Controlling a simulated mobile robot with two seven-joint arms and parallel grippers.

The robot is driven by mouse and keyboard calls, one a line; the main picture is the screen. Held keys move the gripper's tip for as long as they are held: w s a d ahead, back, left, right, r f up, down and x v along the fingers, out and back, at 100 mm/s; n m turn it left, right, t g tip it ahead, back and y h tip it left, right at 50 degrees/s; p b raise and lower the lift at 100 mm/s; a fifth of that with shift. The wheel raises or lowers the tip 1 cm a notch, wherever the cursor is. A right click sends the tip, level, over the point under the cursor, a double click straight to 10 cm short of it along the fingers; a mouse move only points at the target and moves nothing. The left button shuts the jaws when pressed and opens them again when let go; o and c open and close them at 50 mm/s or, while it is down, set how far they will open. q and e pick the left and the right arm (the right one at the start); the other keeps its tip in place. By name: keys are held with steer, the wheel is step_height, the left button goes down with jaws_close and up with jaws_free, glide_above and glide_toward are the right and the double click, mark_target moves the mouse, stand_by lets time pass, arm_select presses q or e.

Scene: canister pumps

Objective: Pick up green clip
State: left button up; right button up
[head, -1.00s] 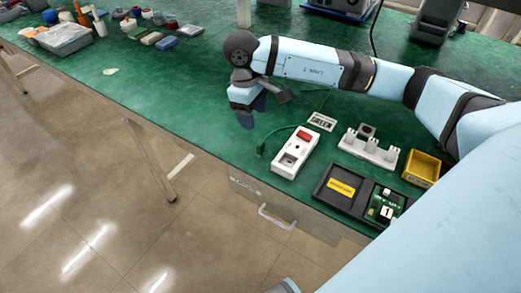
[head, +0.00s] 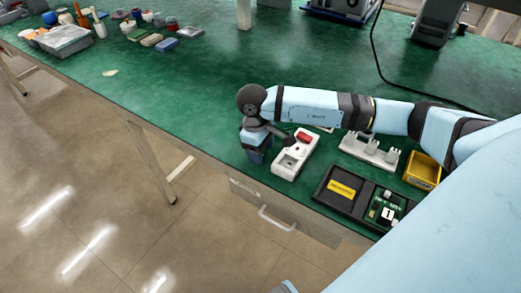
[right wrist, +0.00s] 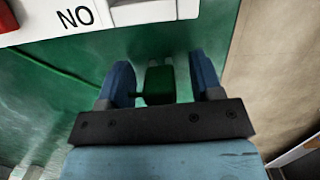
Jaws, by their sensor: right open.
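The green clip (right wrist: 158,86) lies on the green tabletop between the two blue fingers of my right gripper (right wrist: 161,80) in the right wrist view. The fingers are open, with a visible gap on each side of the clip. A thin green cord runs from the clip to the left. In the head view my right gripper (head: 256,157) points down near the table's front edge, just left of the white box with a red switch (head: 293,160). It hides the clip there. My left gripper is not in view.
Right of the white box stand a white holder with posts (head: 370,152), a black tray (head: 336,201) with a yellow label and a yellow bin (head: 422,169). Several small items and a grey container (head: 65,41) sit far left. The table between is mostly clear.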

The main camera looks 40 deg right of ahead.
steer(key=shift+c, duration=0.2)
steer(key=c, duration=0.9)
steer(key=shift+c, duration=0.2)
